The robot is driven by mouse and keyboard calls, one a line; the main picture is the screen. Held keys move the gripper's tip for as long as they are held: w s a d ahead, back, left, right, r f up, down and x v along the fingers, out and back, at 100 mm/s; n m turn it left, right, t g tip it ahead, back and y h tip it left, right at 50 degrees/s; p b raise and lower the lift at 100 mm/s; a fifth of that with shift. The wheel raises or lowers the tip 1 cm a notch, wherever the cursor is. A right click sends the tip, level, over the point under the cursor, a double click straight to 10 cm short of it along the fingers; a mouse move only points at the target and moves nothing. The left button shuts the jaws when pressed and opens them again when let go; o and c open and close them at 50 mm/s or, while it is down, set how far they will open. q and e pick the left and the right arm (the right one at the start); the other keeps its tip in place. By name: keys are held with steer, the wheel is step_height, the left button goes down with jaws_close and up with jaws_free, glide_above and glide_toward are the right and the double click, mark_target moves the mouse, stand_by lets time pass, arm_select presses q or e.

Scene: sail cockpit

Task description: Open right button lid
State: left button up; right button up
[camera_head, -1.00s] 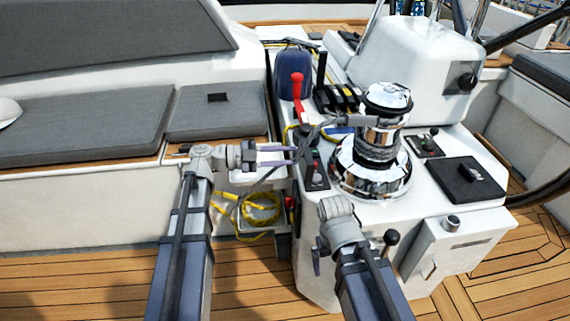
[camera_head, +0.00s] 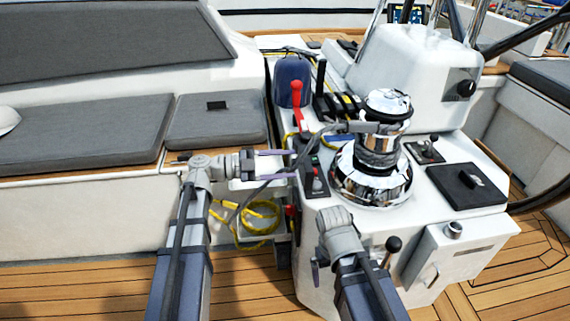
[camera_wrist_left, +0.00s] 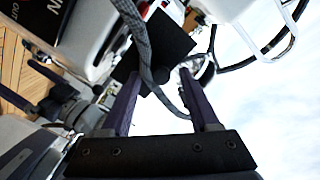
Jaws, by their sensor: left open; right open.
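A small black panel with a grey-red button piece (camera_head: 316,184) is set in the white console left of the chrome winch (camera_head: 372,170). I cannot tell which part is the right button lid. My left gripper (camera_head: 290,165) is open, with its fingertips just left of this panel, near a grey rope. In the left wrist view, my left gripper (camera_wrist_left: 160,78) has its two purple fingers apart, with a black part (camera_wrist_left: 160,45) and the grey rope (camera_wrist_left: 146,50) beyond and between them. My right gripper (camera_head: 315,272) hangs low in front of the console, mostly hidden behind its wrist, open.
A red-handled lever (camera_head: 297,98) stands behind the panel. A black-knobbed lever (camera_head: 393,244) and a white box (camera_head: 455,258) are at the console's front right. A yellow rope coil (camera_head: 260,217) hangs below my left gripper. Grey seat cushions (camera_head: 80,132) lie at left.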

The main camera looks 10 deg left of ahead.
arm_select(q)
steer(key=v, duration=0.7)
steer(key=shift+a, duration=0.4)
steer(key=shift+s, duration=0.15)
